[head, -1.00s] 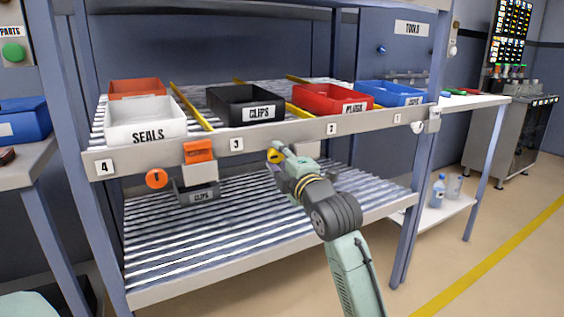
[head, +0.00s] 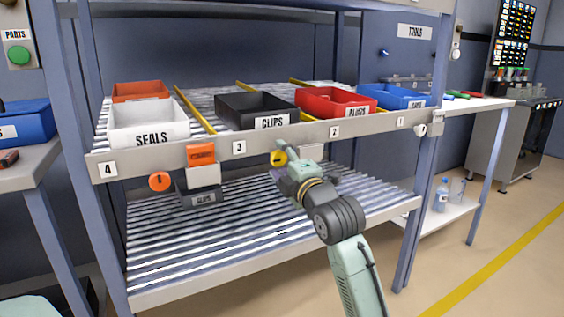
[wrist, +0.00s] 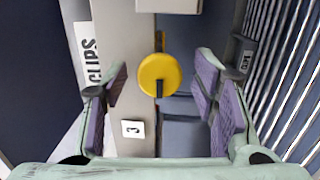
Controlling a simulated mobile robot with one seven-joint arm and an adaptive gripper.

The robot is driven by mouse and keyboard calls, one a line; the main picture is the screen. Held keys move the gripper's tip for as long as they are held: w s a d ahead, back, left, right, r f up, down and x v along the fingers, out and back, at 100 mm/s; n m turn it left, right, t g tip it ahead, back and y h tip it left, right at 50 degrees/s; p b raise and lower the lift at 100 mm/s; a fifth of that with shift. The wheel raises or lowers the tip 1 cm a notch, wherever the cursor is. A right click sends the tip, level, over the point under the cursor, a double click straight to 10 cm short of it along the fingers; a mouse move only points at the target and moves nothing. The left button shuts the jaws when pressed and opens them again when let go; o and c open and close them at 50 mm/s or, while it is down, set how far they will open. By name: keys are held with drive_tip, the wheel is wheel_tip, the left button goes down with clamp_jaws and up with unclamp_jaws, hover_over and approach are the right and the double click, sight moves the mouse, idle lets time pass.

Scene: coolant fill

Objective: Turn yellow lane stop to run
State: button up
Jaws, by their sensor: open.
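The yellow lane stop is a round yellow disc (head: 278,158) on the front rail, between the lane 3 and lane 2 plates. In the wrist view the disc (wrist: 158,72) faces me, with a short dark mark at its lower edge. My gripper (head: 287,172) is just in front of and below the disc in the head view. Its purple-padded fingers (wrist: 162,88) are open, one on each side of the disc in the wrist view, with visible gaps. I cannot tell whether the fingertips reach to the disc's depth.
The seals bin (head: 149,122), black clips bin (head: 256,110) and red plugs bin (head: 335,103) stand on the upper shelf. The lower roller shelf (head: 250,240) is mostly clear.

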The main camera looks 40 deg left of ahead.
drive_tip(key=v, duration=1.2)
drive_tip(key=shift+s, duration=0.1)
